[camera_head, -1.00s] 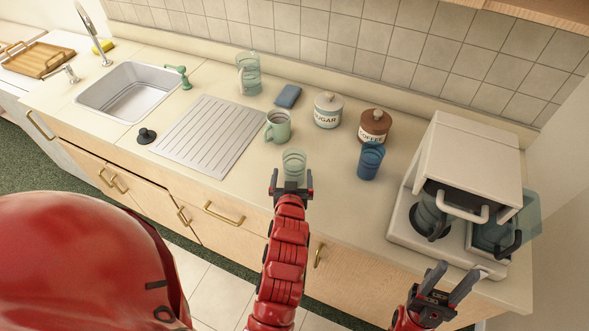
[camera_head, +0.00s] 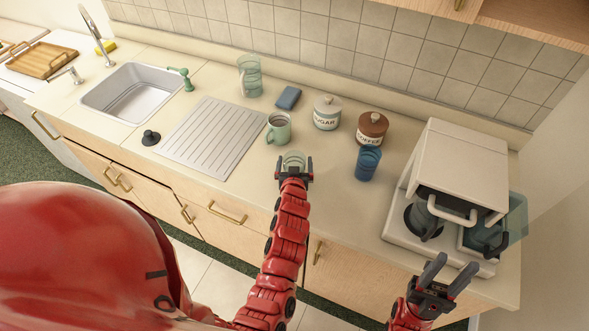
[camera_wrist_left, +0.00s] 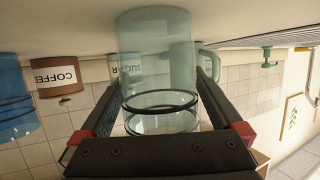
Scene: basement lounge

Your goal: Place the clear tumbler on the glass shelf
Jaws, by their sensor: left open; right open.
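The clear tumbler (camera_head: 294,159), a greenish see-through glass, stands upright on the counter near its front edge. My left gripper (camera_head: 294,172) is open, with its fingers on either side of the tumbler. The left wrist view, which is upside down, shows the tumbler (camera_wrist_left: 158,60) between the two open fingers (camera_wrist_left: 160,115); I cannot tell whether they touch it. My right gripper (camera_head: 447,275) is open and empty, in front of the counter at lower right. I cannot make out a glass shelf in either view.
A green mug (camera_head: 279,128), a sugar jar (camera_head: 327,113), a coffee jar (camera_head: 371,128) and a blue glass (camera_head: 367,164) stand around the tumbler. A coffee machine (camera_head: 457,170) fills the right end. A ribbed drainboard (camera_head: 212,138) lies left. A wooden cabinet (camera_head: 535,25) hangs upper right.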

